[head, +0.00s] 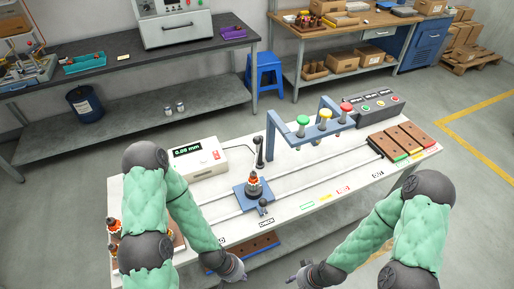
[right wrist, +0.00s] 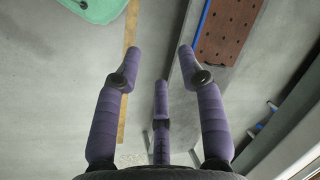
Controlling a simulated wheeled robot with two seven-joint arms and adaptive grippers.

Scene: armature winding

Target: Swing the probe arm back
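The probe arm (head: 260,152) is a thin dark upright piece on the white bench, just behind the blue fixture (head: 240,193). An armature (head: 253,184) with orange-copper windings stands upright on that fixture. I cannot tell whether the probe arm touches the armature. The gauge box (head: 185,161) left of it has a lit display that seems to read 0.00 mm. My left gripper (head: 236,272) is low at the bench's front edge, apart from the probe arm; its fingers are too small to judge. My right gripper (right wrist: 158,58) is open and empty, also in front of the bench.
A blue gantry (head: 325,130) with green, yellow and red knobs stands right of the probe arm. Brown trays (head: 403,141) lie at the bench's right end, a grey button box (head: 374,106) behind them. More armatures (head: 113,226) stand at the left end. Rails run along the bench.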

